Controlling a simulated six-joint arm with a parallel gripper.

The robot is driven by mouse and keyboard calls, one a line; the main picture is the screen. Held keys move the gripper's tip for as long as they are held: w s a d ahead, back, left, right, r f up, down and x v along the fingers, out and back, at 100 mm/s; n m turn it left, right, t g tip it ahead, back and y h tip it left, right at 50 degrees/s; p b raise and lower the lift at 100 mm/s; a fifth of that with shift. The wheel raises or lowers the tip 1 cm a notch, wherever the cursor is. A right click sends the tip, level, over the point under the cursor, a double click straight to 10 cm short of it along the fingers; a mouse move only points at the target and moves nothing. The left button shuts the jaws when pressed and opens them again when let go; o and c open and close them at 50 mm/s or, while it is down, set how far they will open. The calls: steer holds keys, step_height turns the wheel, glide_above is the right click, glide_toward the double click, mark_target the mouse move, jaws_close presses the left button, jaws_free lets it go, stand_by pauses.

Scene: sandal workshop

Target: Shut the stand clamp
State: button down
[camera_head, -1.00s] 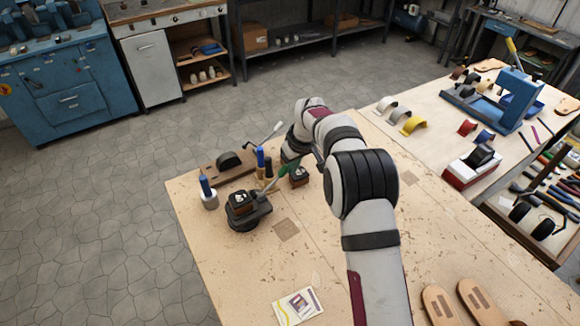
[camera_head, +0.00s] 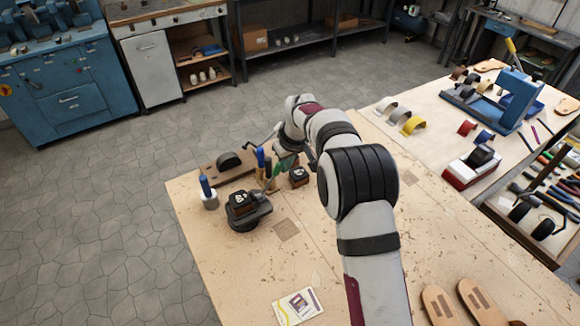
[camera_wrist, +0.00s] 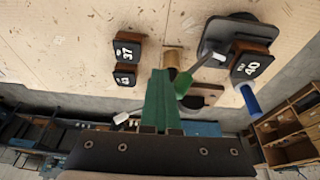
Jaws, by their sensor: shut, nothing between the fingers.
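The stand clamp appears to be the dark stand (camera_head: 246,213) with a black-topped block at the left of the bench; it also shows in the wrist view (camera_wrist: 213,38). A metal lever with a green handle (camera_wrist: 183,84) reaches from it toward my fingers. My gripper (camera_wrist: 160,74), with green fingers, is shut and empty beside that handle. Whether it touches the handle I cannot tell. In the head view my gripper (camera_head: 283,163) is low behind the stand, partly hidden by small tools and the arm.
A wooden board with a black dome (camera_head: 228,160) and its own white-tipped lever (camera_wrist: 122,117) lies behind. Numbered blocks (camera_wrist: 127,48) sit close by. The front bench is mostly clear around a card (camera_head: 298,306).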

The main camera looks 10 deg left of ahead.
steer(key=shift+s+a+f+g, duration=0.4)
steer(key=shift+s+a+f, duration=0.25)
steer(key=shift+s+f, duration=0.3)
steer(key=shift+s+a+r, duration=0.45)
steer(key=shift+s+a, duration=0.35)
steer(key=shift+a, duration=0.05)
steer(key=shift+w+d+r, duration=0.1)
steer(key=shift+w+r, duration=0.05)
steer(key=shift+r, duration=1.15)
steer(key=shift+w+d+r, duration=0.1)
steer(key=shift+r, duration=1.25)
steer(key=shift+w+d+r, duration=0.1)
steer(key=shift+w+r, duration=0.05)
steer(key=shift+r, duration=1.15)
steer(key=shift+r, duration=0.1)
